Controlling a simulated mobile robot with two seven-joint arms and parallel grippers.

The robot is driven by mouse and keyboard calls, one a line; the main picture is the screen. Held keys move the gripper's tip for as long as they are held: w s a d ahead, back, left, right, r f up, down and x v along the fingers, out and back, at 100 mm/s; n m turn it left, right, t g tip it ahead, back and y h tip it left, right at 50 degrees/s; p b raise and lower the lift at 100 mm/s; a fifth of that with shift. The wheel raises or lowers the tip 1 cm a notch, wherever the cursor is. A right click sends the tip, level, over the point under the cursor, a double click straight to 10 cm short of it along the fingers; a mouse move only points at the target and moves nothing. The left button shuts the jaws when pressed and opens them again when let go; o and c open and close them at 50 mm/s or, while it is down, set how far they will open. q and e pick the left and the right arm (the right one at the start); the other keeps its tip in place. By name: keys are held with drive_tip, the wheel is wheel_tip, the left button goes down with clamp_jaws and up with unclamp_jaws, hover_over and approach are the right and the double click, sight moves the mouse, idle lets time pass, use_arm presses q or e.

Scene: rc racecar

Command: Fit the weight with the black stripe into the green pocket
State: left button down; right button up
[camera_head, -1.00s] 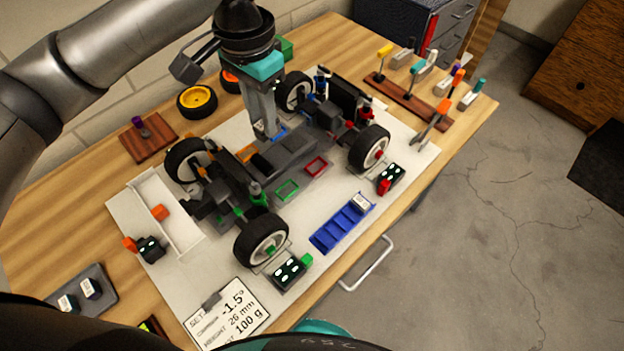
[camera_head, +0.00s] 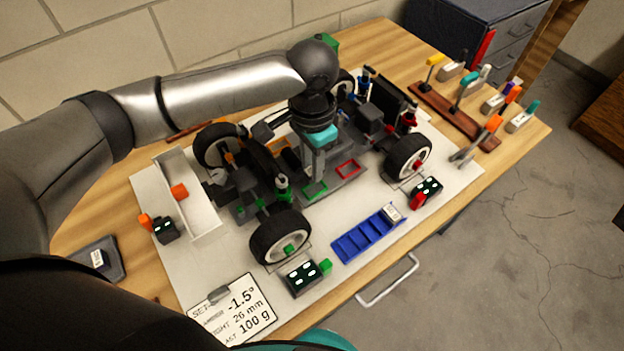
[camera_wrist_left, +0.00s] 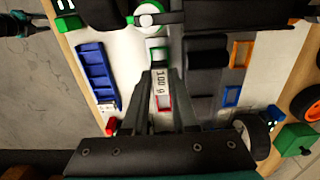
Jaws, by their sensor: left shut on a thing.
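My left gripper (camera_head: 309,182) points down over the middle of the car chassis, fingers shut. In the left wrist view its fingertips (camera_wrist_left: 160,77) hold a small weight (camera_wrist_left: 160,82) with a pale "100 g" face; I cannot make out its stripe. The green pocket (camera_head: 315,192) is a green-rimmed rectangle in the chassis, directly beside the fingertips. It also shows in the left wrist view (camera_wrist_left: 158,54), just beyond the weight and partly covered by it. I cannot tell whether the weight touches the pocket.
A red pocket (camera_head: 348,169) lies beside the green one; blue (camera_wrist_left: 232,96) and orange (camera_wrist_left: 242,52) pockets are across the chassis. Wheels (camera_head: 280,237) flank it. A blue tray (camera_head: 362,238) holds one weight (camera_head: 392,214). A setup card (camera_head: 232,308) lies in front.

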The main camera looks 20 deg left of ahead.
use_arm(q)
wheel_tip(320, 180, down, 5)
drive_tip(key=shift+r+b, duration=0.2)
drive_tip(key=shift+b, duration=0.5)
drive_tip(key=shift+f, duration=0.15)
use_arm(e)
drive_tip(key=shift+w+d+f, duration=0.7)
drive_tip(key=shift+d, duration=0.05)
use_arm(q)
drive_tip(key=c, duration=1.1)
unclamp_jaws()
drive_tip(key=shift+f, duration=0.15)
drive_tip(key=o, duration=0.4)
use_arm(e)
drive_tip(key=shift+a, duration=0.35)
